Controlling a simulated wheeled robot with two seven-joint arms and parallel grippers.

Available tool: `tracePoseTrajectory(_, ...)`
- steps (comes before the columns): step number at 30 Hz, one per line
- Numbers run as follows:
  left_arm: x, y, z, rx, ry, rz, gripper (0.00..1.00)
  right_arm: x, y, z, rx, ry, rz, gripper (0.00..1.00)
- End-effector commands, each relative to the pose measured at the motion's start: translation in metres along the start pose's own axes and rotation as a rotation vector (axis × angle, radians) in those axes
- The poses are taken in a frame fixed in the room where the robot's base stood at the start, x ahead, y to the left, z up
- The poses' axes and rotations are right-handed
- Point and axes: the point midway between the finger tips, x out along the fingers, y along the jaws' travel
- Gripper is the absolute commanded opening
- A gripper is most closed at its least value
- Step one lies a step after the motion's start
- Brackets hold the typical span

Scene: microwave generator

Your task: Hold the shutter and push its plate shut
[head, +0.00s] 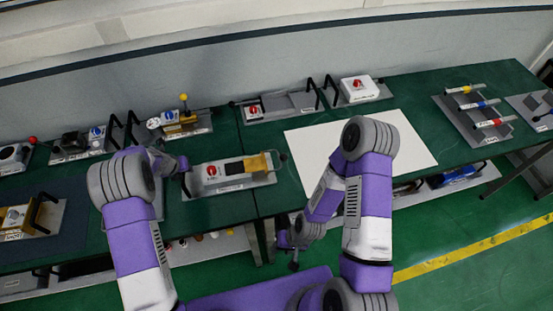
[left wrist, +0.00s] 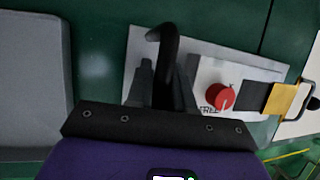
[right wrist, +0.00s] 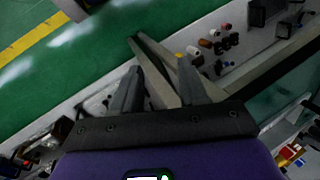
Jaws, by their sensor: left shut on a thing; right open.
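The shutter (head: 208,186) is a grey-white plate unit with a red knob (left wrist: 220,97), a dark window strip and a yellow plate (head: 257,163) toward its right end. It lies on the green bench in the middle of the head view. My left gripper (left wrist: 165,85) is shut on the black handle (left wrist: 166,45) at the shutter's left end. A black looped handle (left wrist: 309,95) shows beyond the yellow plate, at the right end. My right gripper (head: 293,264) is open and empty, low in front of the bench edge, apart from the shutter.
A white sheet (head: 408,137) lies on the bench right of the shutter. Other units with handles stand along the back, including one with a yellow-knobbed lever (head: 184,99). A lower shelf (right wrist: 235,60) with small coloured parts is near my right gripper.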

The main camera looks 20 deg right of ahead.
Motion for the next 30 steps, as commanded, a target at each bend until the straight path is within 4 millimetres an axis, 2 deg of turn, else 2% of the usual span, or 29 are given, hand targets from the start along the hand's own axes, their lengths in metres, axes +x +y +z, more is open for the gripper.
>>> tracePoseTrajectory(6, 0.003, -0.005, -0.004, 0.0, 0.009, -0.003, 0.0, -0.002, -0.001, 0.0, 0.0, 0.0, 0.0, 0.43)
tracePoseTrajectory(11, 0.004, -0.005, -0.005, 0.0, 0.01, -0.005, 0.0, -0.001, 0.002, -0.003, 0.029, -0.009, 0.005, 0.18)
tracePoseTrajectory(14, 0.004, -0.006, -0.005, 0.0, 0.011, -0.005, 0.0, 0.0, 0.007, -0.012, 0.107, -0.034, 0.014, 0.03)
tracePoseTrajectory(17, 0.004, -0.006, -0.005, 0.001, 0.013, -0.006, 0.0, -0.002, 0.013, -0.025, 0.24, -0.08, 0.019, 0.0)
tracePoseTrajectory(23, 0.004, -0.006, -0.006, 0.001, 0.015, -0.007, 0.0, -0.016, 0.017, -0.062, 0.578, -0.2, -0.029, 0.0)
tracePoseTrajectory(28, 0.005, -0.007, -0.007, 0.001, 0.016, -0.008, 0.0, -0.043, 0.008, -0.1, 0.843, -0.315, -0.14, 0.0)
tracePoseTrajectory(30, 0.005, -0.007, -0.007, 0.001, 0.017, -0.008, 0.0, -0.057, 0.017, -0.134, 0.979, -0.295, -0.215, 0.0)
